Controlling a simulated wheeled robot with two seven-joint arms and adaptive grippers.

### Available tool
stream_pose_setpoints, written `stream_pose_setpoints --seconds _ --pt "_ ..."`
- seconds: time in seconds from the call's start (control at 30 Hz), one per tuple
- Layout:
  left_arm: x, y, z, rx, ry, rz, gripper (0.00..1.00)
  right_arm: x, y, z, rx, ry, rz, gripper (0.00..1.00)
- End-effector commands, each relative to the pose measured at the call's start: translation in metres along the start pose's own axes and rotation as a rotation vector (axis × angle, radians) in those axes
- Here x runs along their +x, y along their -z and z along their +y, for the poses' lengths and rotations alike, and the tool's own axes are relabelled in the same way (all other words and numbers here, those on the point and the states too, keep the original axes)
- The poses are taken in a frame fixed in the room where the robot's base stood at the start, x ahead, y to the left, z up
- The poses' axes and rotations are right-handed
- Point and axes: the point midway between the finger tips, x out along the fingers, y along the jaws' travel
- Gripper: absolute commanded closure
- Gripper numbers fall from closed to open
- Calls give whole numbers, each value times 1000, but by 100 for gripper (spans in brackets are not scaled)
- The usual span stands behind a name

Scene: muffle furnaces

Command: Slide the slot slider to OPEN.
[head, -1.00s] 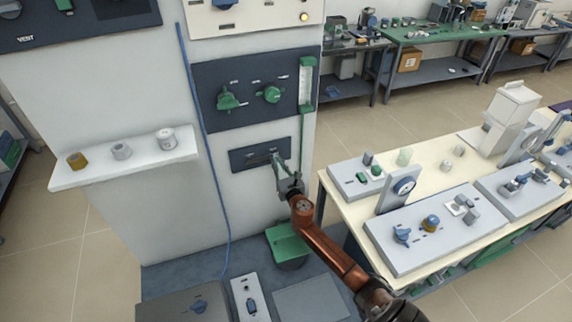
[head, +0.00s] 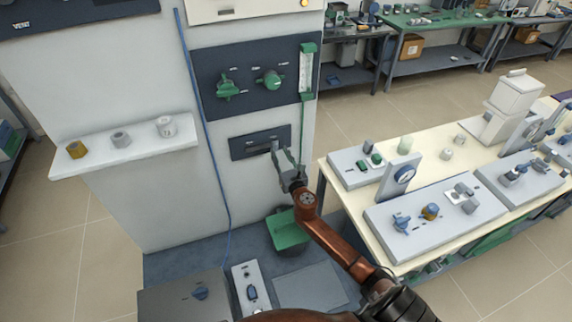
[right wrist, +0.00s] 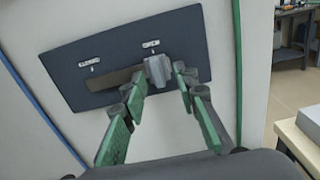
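The slot slider panel (head: 240,149) is a dark plate low on the white cabinet; the right wrist view shows it close up (right wrist: 75,75). Its slot (right wrist: 122,79) runs between a CLOSED label at left and an OPEN label at right. The grey slider knob (right wrist: 158,70) stands at the slot's right end, just under the OPEN label. My right gripper (head: 284,155) is in front of the panel's right part. My left gripper is not in view.
Above is a dark panel with green knobs (head: 269,80) and a green-ended flow tube (head: 306,72). A blue cable (head: 207,130) hangs left of the slot panel. A green bin (head: 288,232) stands below. A cream table (head: 345,200) with devices is at right.

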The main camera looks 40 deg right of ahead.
Motion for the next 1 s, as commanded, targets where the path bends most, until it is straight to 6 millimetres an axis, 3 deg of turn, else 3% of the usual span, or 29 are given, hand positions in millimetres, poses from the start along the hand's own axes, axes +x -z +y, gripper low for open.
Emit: stream_pose_setpoints --seconds 0.2,0.43,0.6,1.0 --pt "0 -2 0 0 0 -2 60 -48 1 -1 0 -1 3 72" --pt "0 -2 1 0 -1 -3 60 -86 1 -1 -1 1 2 72" --pt "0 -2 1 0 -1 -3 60 -97 0 -1 -1 0 1 72" --pt "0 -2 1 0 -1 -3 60 -97 0 0 0 1 1 72"
